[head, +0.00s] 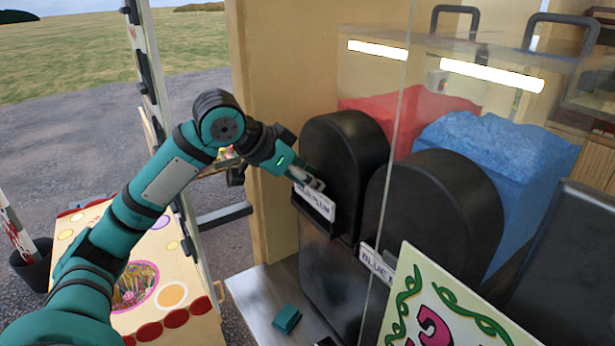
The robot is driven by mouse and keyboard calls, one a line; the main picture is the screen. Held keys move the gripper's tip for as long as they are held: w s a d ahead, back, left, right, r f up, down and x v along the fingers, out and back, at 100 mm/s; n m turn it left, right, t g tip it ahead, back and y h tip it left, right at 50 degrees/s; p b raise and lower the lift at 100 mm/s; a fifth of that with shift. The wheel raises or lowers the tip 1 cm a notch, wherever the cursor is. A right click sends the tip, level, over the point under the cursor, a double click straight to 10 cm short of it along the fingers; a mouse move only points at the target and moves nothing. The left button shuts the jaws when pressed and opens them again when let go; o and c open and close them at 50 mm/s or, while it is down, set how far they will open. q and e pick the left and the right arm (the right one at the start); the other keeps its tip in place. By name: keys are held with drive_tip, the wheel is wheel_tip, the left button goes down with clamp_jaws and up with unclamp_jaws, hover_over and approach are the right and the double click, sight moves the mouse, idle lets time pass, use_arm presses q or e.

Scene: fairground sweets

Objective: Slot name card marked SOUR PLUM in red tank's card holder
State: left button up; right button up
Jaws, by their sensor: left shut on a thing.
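The name card (313,196) is white with dark lettering, of which the end reads like PLUM; the start is covered by my fingers. My left gripper (313,184) is shut on its upper edge. The card stands upright at the black card holder (312,208) on the front of the red tank, its lower edge at the holder's lip. I cannot tell how deep it sits. The red tank (408,103) holds red slush behind a rounded black front (340,160).
The blue tank (500,150) stands to the right with its own card (377,262), partly behind a clear pane. A painted sign (440,310) blocks the lower right. A small teal object (286,319) lies on the metal counter (255,300). A wooden post (280,90) stands left of the tanks.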

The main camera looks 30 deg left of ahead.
use_arm(q)
drive_tip(key=shift+f+b, duration=0.65)
drive_tip(key=shift+f, duration=0.75)
drive_tip(key=o, duration=1.1)
